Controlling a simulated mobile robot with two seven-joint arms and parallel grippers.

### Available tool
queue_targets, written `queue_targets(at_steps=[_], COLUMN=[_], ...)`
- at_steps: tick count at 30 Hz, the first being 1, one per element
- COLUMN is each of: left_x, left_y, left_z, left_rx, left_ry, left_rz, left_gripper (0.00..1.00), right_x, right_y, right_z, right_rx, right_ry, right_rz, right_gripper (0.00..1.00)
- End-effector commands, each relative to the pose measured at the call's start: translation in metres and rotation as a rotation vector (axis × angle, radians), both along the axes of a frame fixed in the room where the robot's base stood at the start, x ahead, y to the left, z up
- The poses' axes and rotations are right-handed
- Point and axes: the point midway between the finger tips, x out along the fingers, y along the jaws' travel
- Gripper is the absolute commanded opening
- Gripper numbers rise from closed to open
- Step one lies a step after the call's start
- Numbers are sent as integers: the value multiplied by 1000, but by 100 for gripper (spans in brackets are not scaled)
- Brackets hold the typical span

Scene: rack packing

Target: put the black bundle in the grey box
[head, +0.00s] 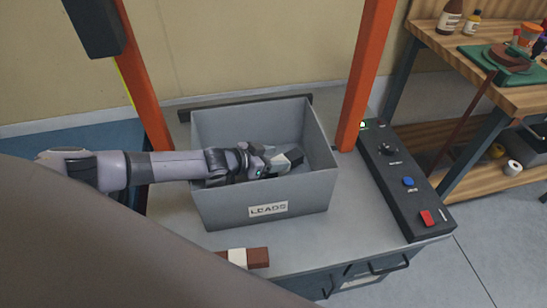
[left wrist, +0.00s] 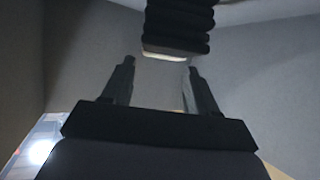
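The grey box (head: 225,208) stands on the bench with a label reading LEADS on its front wall. My left gripper (head: 275,166) reaches over its left wall and is down inside it. The black bundle (head: 292,159) is in the box, just beyond the fingertips, partly hidden by the gripper. In the left wrist view the left gripper (left wrist: 159,68) has its fingers apart with nothing between them. The black bundle (left wrist: 180,25), ridged with a pale band, shows ahead of the fingertips there, apart from them. My right gripper is not in view.
A brown bundle with a white band (head: 258,257) lies on the bench before the box, partly hidden. Orange posts (head: 362,75) rise behind the box on both sides. A dark control panel (head: 405,180) lies to the right. A wooden shelf unit (head: 430,35) stands further right.

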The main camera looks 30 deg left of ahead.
Motion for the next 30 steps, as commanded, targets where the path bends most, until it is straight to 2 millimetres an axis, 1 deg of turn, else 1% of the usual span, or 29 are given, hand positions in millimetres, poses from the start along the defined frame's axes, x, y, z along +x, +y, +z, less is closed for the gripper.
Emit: queue_targets(at_steps=[10,13,16,18,24,30], left_x=[-1,-1,-1,-9,-32,-50], left_y=[0,0,0,5,18,29], left_z=[0,5,17,17,31,42], left_rx=[0,0,0,-2,0,0], left_ry=[3,2,1,5,3,3], left_rz=[0,0,-1,1,1,1], left_gripper=[73,73,73,73,73,73], right_x=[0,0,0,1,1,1], right_y=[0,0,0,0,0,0], right_z=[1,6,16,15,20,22], right_rx=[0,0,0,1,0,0], right_ry=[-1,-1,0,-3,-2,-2], right_rz=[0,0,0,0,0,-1], right_gripper=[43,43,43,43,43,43])
